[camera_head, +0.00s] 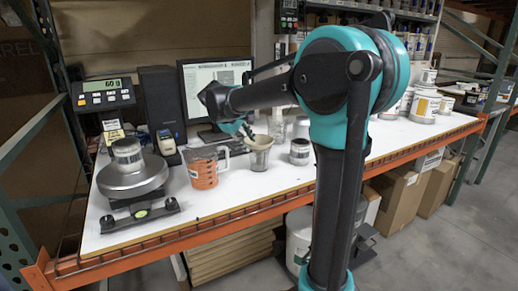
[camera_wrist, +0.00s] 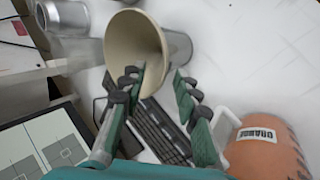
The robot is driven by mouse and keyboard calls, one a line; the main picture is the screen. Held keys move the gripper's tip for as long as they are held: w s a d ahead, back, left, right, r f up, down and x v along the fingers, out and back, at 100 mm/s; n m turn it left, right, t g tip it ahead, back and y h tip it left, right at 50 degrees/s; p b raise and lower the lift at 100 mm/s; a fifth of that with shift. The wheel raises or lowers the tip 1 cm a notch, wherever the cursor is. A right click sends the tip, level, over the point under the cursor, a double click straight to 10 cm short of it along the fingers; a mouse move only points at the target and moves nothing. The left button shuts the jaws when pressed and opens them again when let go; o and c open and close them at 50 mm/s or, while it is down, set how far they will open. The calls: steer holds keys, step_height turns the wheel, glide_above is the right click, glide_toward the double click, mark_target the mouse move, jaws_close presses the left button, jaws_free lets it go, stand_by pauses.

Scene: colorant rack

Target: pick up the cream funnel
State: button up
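The cream funnel (camera_head: 259,141) sits in the mouth of a grey metal cup (camera_head: 260,160) on the white table. In the wrist view the funnel (camera_wrist: 128,42) shows its wide mouth, with the cup (camera_wrist: 180,47) behind it. My gripper (camera_wrist: 161,78) is open, its two green fingers apart. The left finger overlaps the funnel's mouth in the picture and the right finger lies outside the rim; I cannot tell whether either touches. In the head view my gripper (camera_head: 243,130) is just left of the funnel, partly hidden by my arm.
A measuring jug of orange liquid (camera_head: 203,168) stands left of the cup, near my right finger in the wrist view (camera_wrist: 265,160). A scale (camera_head: 132,178) is at the far left. A monitor (camera_head: 215,88) and keyboard (camera_wrist: 160,130) are close by. A can (camera_head: 299,152) stands to the right.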

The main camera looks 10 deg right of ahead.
steer(key=shift+x, duration=0.8)
steer(key=shift+c, duration=0.2)
jaws_close()
steer(key=shift+r, duration=0.15)
